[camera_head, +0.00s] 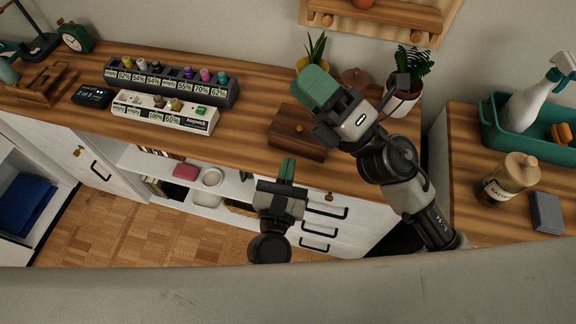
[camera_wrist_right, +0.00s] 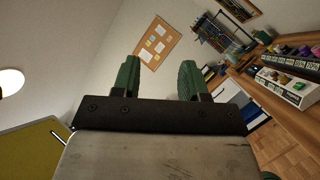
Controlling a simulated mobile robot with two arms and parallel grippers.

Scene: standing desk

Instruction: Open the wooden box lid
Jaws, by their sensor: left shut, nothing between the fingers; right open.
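Part of the box's right side is hidden behind my right gripper. My right gripper (camera_head: 314,88) is raised above and behind the box's upper right, open and empty. Its two green fingers stand apart in the right wrist view (camera_wrist_right: 158,78), which does not show the box. My left gripper (camera_head: 286,170) is shut and empty. It is in front of the desk edge, below the box in the picture, apart from it.
A grey rack of small bottles (camera_head: 172,82) and a white rack (camera_head: 165,111) stand left of the box. Potted plants (camera_head: 404,98) stand behind my right arm. A side table at right holds a green tray (camera_head: 500,140) and a jar (camera_head: 508,180).

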